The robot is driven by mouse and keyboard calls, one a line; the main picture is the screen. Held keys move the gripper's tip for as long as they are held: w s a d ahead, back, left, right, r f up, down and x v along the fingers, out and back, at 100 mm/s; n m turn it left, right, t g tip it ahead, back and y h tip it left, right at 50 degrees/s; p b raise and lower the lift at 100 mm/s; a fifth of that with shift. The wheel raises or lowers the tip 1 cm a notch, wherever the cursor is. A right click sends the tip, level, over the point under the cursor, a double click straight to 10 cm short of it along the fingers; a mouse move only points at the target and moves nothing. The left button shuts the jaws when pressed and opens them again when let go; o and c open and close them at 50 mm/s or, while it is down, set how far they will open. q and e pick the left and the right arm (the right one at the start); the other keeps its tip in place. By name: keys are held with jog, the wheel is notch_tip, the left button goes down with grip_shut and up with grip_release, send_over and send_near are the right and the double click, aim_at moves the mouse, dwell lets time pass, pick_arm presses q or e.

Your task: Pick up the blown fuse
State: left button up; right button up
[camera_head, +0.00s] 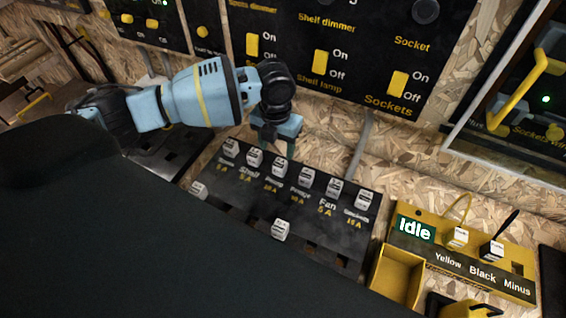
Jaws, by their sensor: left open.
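A black fuse panel (345,225) lies below the wall boards, with a row of several white fuses above yellow labels such as Shelf, Fan and Sockets. My left gripper (275,150) is open, pointing down over the row, close to the fuse at the second place (254,158) and the third fuse (280,167). No fuse is visibly held. Two more white fuses show lower down, one at the left (198,190) and one near the front (281,230). I cannot tell which fuse is blown. My right gripper is not in view.
A yellow tester (462,265) reading Idle stands at the right, with Yellow, Black and Minus labels and an open yellow bin (397,277) beside it. Black switch boards (340,50) fill the wall behind. A large dark shape hides the lower left.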

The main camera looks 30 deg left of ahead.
aim_at(280, 163)
pick_arm(q)
jog(key=shift+s+f, duration=0.15)
jog(key=shift+f, duration=1.25)
jog(key=f, duration=0.2)
jog(key=d+f, duration=0.1)
jog(key=f, duration=0.1)
jog(key=shift+f, duration=0.1)
jog(key=shift+a+f, duration=0.1)
jog(key=shift+f, duration=0.3)
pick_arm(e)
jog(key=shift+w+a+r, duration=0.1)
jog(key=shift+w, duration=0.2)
